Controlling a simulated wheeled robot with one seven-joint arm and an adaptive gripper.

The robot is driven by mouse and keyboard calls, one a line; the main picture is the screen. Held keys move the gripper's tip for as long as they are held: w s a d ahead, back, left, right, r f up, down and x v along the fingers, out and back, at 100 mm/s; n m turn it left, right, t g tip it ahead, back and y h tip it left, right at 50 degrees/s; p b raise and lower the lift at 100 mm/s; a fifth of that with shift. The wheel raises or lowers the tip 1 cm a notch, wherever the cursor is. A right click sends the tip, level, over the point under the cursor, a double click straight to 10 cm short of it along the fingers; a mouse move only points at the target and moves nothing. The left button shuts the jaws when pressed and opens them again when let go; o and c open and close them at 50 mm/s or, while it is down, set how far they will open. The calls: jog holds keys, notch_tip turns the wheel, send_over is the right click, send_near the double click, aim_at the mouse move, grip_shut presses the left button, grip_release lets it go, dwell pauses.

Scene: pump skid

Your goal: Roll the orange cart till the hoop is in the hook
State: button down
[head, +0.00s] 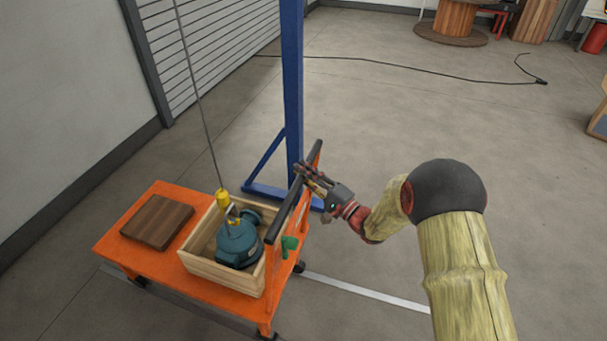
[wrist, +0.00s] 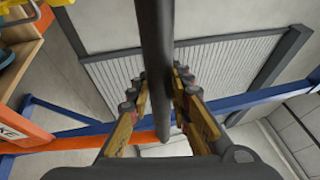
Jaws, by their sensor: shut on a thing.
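The orange cart (head: 150,252) stands at the lower left in the head view. A wooden crate (head: 222,276) on it holds a teal pump (head: 238,246) with a metal hoop on top. A yellow hook (head: 223,197) hangs on a cable right at the top of the pump; I cannot tell whether the hoop sits inside it. The cart's black push handle (head: 293,204) runs along its right end. My gripper (head: 304,174) is shut on this handle, which also crosses the wrist view (wrist: 155,60) between the fingers.
A dark wooden block (head: 158,222) lies on the cart's left part. A blue post (head: 292,90) with a braced foot stands just behind the handle. A green part (head: 290,245) sits on the cart's right end. A pale floor strip (head: 365,293) runs under the cart. The floor to the right is mostly clear.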

jog(key=c, duration=1.6)
grip_release()
jog(key=shift+a, duration=0.1)
jog(key=shift+c, duration=0.2)
jog(key=v, duration=1.2)
jog(key=shift+f, duration=0.1)
jog(key=shift+w, duration=0.1)
